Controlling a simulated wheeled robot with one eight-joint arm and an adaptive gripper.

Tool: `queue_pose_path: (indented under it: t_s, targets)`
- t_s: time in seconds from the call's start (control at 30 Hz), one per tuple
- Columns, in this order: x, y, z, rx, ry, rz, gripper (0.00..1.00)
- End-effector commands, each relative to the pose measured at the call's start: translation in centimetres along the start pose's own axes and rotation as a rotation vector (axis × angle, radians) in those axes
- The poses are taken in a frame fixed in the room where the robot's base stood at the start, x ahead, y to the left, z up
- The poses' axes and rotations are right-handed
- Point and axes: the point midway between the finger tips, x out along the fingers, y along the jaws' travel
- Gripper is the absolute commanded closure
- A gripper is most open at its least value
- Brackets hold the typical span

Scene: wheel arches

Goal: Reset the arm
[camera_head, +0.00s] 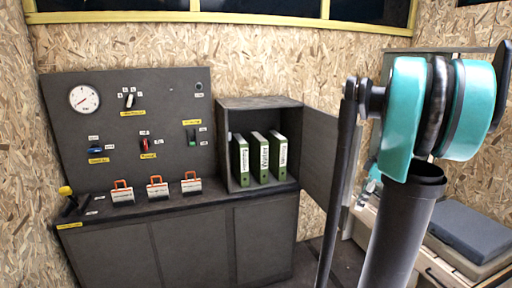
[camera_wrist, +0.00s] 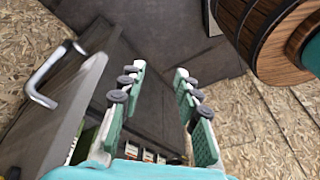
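My gripper (camera_wrist: 160,72) is open in the wrist view. Its two teal fingers with dark round joints stand apart, and nothing shows between them. The gripper is not seen in the head view. There, my arm (camera_head: 405,110) shows only as teal joint parts and a dark tube on the right side, hiding part of the room behind. In the wrist view, a grey door (camera_wrist: 45,110) with a metal handle (camera_wrist: 48,75) is to the left of the fingers.
An open cabinet (camera_head: 262,103) holds green binders (camera_head: 260,157); its door (camera_head: 331,150) stands open. A grey panel (camera_head: 100,135) with a gauge and switches is at left. Red-handled padlock-like items (camera_head: 157,188) stand on the counter (camera_head: 100,213). A grey-topped box (camera_head: 470,228) is at right.

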Motion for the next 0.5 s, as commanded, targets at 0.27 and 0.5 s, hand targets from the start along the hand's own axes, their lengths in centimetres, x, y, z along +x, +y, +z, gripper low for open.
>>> queue_pose_path:
  t_s: [0.27, 0.5]
  targets:
    - [7.0, -7.1, -3.5, 0.337, -0.059, 0.12, 0.67]
    - [13.4, -14.7, -4.3, 0.69, -0.016, 0.274, 0.67]
